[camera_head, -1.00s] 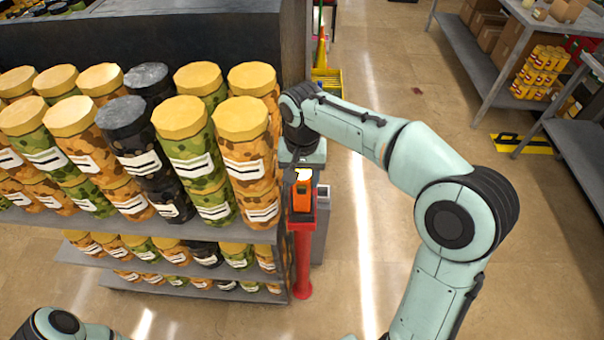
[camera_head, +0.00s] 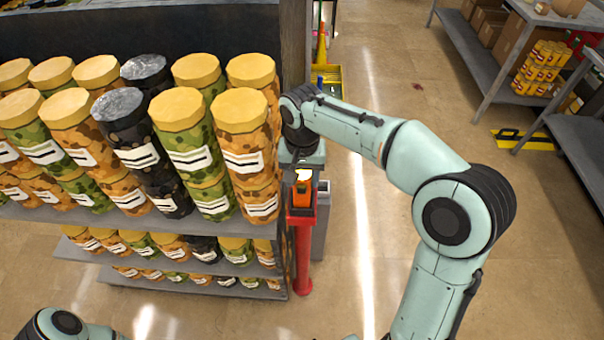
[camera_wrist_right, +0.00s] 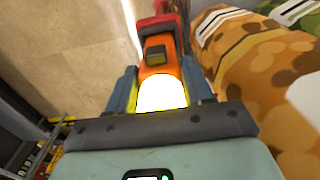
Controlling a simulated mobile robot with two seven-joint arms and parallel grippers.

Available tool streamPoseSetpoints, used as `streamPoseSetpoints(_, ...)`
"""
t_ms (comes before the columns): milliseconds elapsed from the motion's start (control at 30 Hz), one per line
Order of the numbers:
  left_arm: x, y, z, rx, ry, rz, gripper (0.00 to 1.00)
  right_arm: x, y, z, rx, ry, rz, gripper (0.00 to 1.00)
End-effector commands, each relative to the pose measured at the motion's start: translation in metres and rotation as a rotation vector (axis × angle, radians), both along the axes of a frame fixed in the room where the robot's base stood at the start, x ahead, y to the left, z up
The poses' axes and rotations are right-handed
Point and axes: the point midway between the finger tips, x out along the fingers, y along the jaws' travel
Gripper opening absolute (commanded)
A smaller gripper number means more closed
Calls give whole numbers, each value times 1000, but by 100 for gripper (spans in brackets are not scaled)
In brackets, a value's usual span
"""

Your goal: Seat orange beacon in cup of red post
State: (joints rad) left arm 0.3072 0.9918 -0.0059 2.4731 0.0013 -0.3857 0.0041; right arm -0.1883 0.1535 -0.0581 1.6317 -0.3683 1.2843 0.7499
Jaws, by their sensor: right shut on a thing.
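The orange beacon (camera_head: 302,192) with its glowing lamp is at the top of the red post (camera_head: 303,255), beside the shelf end. My right gripper (camera_wrist_right: 160,88) is shut on the beacon, a blue finger on each side of the bright lamp in the wrist view. The orange body (camera_wrist_right: 158,54) points away from the gripper toward the red cup (camera_wrist_right: 168,18) of the post. The beacon's lower end is at or in the cup; whether it is fully seated I cannot tell. My left gripper is out of view; only part of its arm shows at the bottom left.
A shelf (camera_head: 200,230) of jars with yellow and black lids stands close left of the post. A grey box (camera_head: 321,220) stands just right of it. Open floor (camera_head: 335,270) lies to the right. Other shelving (camera_head: 470,85) is at the far right.

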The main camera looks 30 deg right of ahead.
Motion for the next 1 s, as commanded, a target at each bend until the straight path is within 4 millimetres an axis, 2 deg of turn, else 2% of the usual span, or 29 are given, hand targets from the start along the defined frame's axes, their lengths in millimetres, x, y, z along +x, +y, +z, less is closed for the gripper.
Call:
streamPoseSetpoints(267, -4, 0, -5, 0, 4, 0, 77, 0, 0, -7, 0, 0, 0, 0)
streamPoseSetpoints(300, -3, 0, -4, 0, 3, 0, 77, 0, 0, -7, -1, -1, 0, 64)
streamPoseSetpoints(367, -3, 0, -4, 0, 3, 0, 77, 0, 0, -6, -1, -1, 0, 81)
streamPoseSetpoints(733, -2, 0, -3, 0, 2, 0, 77, 0, 0, -1, 0, -1, 0, 81)
streamPoseSetpoints(867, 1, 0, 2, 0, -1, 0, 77, 1, 0, 18, 0, -5, 0, 81)
streamPoseSetpoints(1000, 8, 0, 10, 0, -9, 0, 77, 2, 0, 51, 1, -8, 0, 81)
